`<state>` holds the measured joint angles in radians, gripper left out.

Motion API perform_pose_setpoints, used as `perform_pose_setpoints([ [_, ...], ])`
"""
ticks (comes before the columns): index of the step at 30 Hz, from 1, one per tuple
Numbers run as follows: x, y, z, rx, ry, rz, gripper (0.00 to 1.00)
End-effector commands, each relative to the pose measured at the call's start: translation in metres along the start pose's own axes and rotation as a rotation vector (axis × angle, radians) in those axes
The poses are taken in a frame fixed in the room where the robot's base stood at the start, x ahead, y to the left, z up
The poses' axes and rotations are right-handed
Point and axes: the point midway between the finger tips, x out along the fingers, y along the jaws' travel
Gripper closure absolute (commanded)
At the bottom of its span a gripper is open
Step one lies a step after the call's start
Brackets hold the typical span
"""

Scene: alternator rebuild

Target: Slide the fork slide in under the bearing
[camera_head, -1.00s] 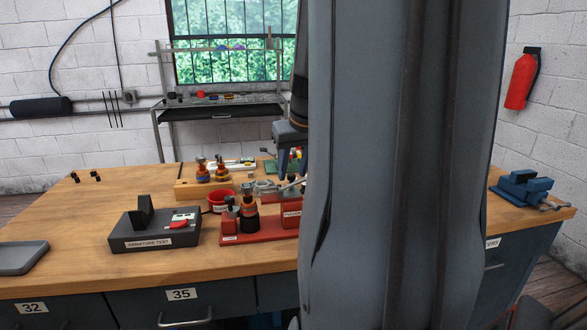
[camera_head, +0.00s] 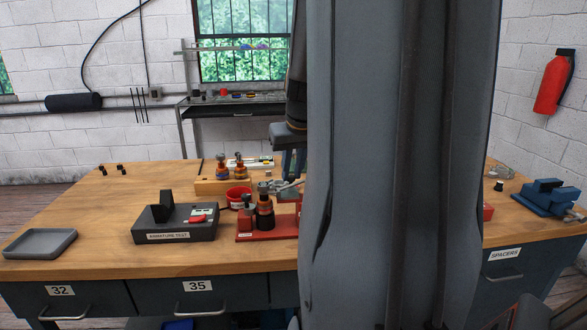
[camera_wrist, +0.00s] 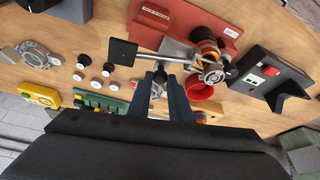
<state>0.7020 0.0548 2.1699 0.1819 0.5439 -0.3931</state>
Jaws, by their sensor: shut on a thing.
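My gripper (camera_wrist: 159,78) points down over the red fixture (camera_wrist: 190,20) in the wrist view, its fingers close together on a small dark grip. A thin metal bar, seemingly the fork slide (camera_wrist: 145,55), runs past the fingertips from a dark square plate (camera_wrist: 122,52) toward the armature. The armature (camera_wrist: 206,46), with orange windings, stands on the fixture. The silver bearing (camera_wrist: 213,73) is at its near end. The bar's end is close to the bearing; I cannot tell whether it is under it. In the head view my gripper (camera_head: 290,168) is partly hidden by my arm.
A dark armature test box (camera_head: 175,228) stands left of the fixture (camera_head: 262,236). A red bowl (camera_head: 238,197) is close behind the fixture. A wooden block (camera_head: 222,186) with upright parts stands farther back.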

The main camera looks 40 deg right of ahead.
Motion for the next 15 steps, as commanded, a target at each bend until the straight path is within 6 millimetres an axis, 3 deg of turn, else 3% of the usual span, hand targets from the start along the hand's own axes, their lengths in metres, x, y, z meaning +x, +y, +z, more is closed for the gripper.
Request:
perform_pose_setpoints([
  [8, -0.0001, -0.0038, -0.0016, 0.002, 0.003, -0.004, 1.0],
  [9, -0.0001, -0.004, -0.0017, 0.002, 0.003, -0.004, 0.77],
  [12, -0.0001, -0.0033, -0.0014, 0.002, 0.003, -0.003, 0.63],
  [15, -0.0001, -0.0019, -0.0011, 0.004, 0.002, -0.002, 0.63],
])
